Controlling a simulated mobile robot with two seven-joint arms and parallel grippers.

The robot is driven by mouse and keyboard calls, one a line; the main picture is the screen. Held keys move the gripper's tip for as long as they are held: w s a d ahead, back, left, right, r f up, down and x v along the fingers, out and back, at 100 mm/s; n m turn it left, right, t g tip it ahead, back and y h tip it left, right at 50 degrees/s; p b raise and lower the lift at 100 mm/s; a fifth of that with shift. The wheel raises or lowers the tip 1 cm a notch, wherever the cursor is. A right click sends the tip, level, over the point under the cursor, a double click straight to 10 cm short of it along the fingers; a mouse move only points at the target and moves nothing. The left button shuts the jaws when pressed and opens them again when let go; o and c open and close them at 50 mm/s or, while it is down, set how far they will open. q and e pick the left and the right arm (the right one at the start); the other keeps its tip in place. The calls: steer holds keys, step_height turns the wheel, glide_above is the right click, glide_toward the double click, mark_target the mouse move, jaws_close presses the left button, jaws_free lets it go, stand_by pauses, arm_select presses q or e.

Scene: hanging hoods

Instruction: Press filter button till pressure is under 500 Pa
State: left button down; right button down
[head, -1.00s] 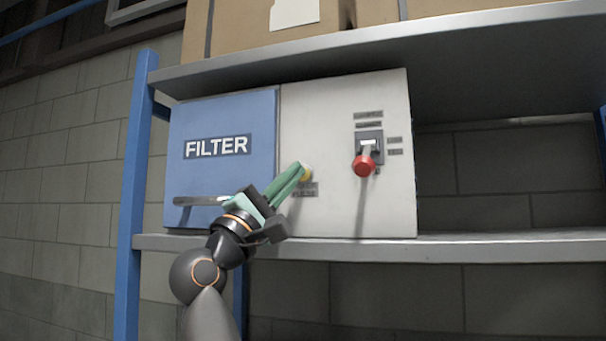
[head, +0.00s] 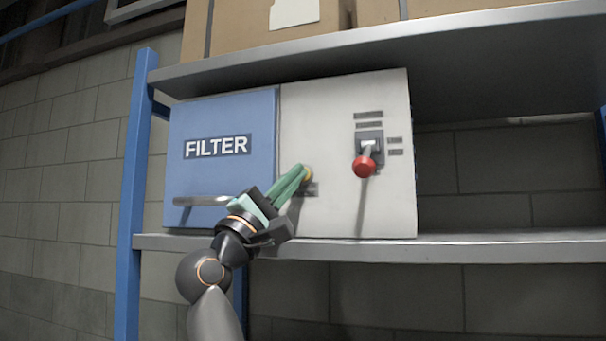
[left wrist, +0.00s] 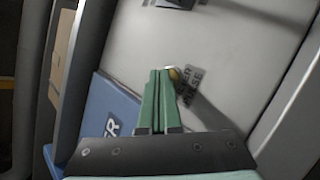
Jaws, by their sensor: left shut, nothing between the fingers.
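The filter unit has a blue door (head: 222,130) marked FILTER and a pale grey panel (head: 335,120). A yellow round button (head: 307,174) sits low on the panel's left side. It also shows in the left wrist view (left wrist: 174,73), just beyond the fingertips, above a label that reads in part "PULSE". My left gripper (head: 301,171) is shut and empty, its green fingers together with their tips at the button. They partly cover it in the head view, and I cannot tell whether they touch it. No pressure reading is legible. My right gripper is not in view.
A lever with a red knob (head: 364,166) sticks out of the panel to the right of the button. A bar handle (head: 201,201) crosses the low part of the blue door. The lower shelf (head: 500,246) is bare to the right; cardboard boxes (head: 240,30) stand on the shelf above.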

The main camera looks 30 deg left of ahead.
arm_select(q)
steer(key=shift+w+y, duration=0.15)
steer(key=shift+y, duration=0.15)
steer(key=shift+s+d, duration=0.15)
steer(key=shift+s, duration=0.65)
steer(key=shift+s+d+b, duration=0.2)
steer(key=shift+s, duration=0.6)
steer(key=shift+s+d+b, duration=0.2)
steer(key=shift+s, duration=0.65)
steer(key=shift+s+d+b, duration=0.2)
steer(key=shift+s, duration=0.6)
